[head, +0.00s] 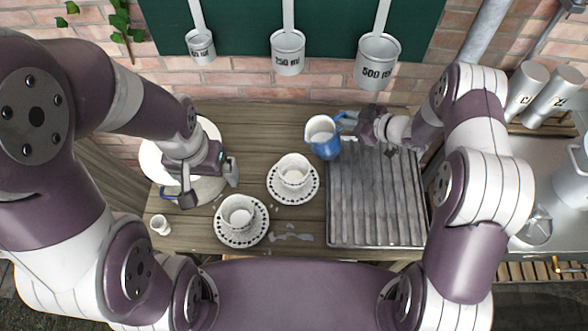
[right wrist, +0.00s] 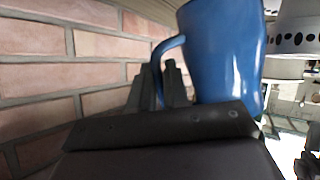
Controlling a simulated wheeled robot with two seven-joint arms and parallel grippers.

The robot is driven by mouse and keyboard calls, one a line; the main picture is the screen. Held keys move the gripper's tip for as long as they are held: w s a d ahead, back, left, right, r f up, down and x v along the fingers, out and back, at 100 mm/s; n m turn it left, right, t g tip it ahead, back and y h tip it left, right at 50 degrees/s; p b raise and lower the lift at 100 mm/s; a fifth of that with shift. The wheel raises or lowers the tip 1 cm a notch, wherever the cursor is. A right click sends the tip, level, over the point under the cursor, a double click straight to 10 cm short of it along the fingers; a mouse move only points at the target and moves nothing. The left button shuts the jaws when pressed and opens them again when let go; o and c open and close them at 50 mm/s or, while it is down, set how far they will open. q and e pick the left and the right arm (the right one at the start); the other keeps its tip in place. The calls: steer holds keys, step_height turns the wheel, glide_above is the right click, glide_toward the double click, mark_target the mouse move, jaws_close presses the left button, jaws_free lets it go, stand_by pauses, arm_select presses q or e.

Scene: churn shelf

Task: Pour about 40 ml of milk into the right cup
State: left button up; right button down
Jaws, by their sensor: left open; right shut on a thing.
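A blue jug (head: 327,148) with white inside stands out at the left rear corner of the ribbed tray. My right gripper (head: 352,122) is shut on its handle; the jug also fills the upper middle of the right wrist view (right wrist: 225,60). I cannot tell whether the jug touches the table. The right cup (head: 294,172), white with dark spots, stands on its spotted saucer (head: 293,197), left of and nearer than the jug. The left cup (head: 238,212) stands on another saucer (head: 240,239). How full the cups are is unclear. My left gripper (head: 208,192) is open above the table's left side.
A round whitish vessel (head: 152,162) stands behind my left gripper. A small white cup (head: 160,225) is at the table's left front. Pale wet patches (head: 292,237) lie near the saucers. The ribbed tray (head: 375,205) is empty. Measuring ladles (head: 288,52) hang at the back.

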mark_target(330, 133)
steer(key=shift+w+f+m, duration=0.15)
steer(key=shift+f+m, duration=0.15)
steer(key=shift+f, duration=0.5)
arm_select(q)
steer(key=shift+f+b, duration=0.7)
steer(key=shift+f, duration=0.45)
arm_select(e)
steer(key=shift+w+a+f+m+g+y, duration=0.1)
steer(key=shift+a+f+m+g+y, duration=0.2)
steer(key=shift+f+m+y, duration=0.4)
steer(key=shift+d+r, duration=0.1)
steer(key=shift+r, duration=0.15)
stand_by(0.4)
